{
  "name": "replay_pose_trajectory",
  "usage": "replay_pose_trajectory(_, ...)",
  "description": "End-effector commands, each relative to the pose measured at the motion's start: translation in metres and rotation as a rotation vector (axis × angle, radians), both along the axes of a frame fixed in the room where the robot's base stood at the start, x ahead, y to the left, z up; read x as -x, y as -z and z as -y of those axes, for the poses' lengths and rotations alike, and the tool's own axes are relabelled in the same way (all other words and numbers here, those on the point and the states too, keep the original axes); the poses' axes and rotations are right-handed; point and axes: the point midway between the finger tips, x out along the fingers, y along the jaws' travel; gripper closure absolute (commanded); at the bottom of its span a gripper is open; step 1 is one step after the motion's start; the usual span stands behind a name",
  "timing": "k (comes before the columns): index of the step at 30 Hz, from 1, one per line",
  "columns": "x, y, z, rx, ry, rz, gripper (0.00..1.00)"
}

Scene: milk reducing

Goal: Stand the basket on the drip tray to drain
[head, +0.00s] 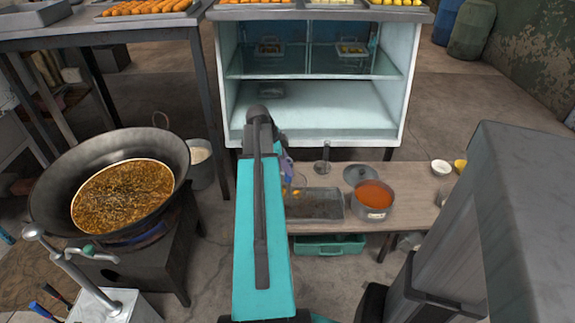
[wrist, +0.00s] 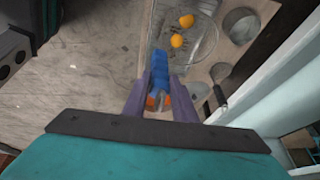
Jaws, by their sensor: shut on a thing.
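My gripper (wrist: 160,102) is shut on a blue handle (wrist: 159,70), seen in the wrist view. The handle leads to the basket (wrist: 208,42), a pale wire mesh with two orange-yellow pieces in it. In the head view my arm hides most of the gripper and basket; a bit of yellow shows beside the arm. The drip tray (head: 318,207) is a dark grey shallow tray on the wooden bench, just right of my arm. The basket appears over or at the tray; I cannot tell whether it touches it.
A pot of orange-red sauce (head: 373,198) stands right of the tray, with a dark lid (head: 360,174) behind it. A large wok of simmering liquid (head: 125,200) is at left. A glass-shelved cabinet (head: 317,105) rises behind the bench. Small bowls (head: 440,167) sit at the bench's right end.

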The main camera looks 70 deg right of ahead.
Motion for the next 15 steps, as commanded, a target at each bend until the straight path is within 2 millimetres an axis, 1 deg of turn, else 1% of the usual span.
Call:
replay_pose_trajectory(1,0.000,0.005,0.000,0.001,0.000,-0.001,1.00)
replay_pose_trajectory(15,-0.001,0.040,0.000,0.001,0.000,-0.001,1.00)
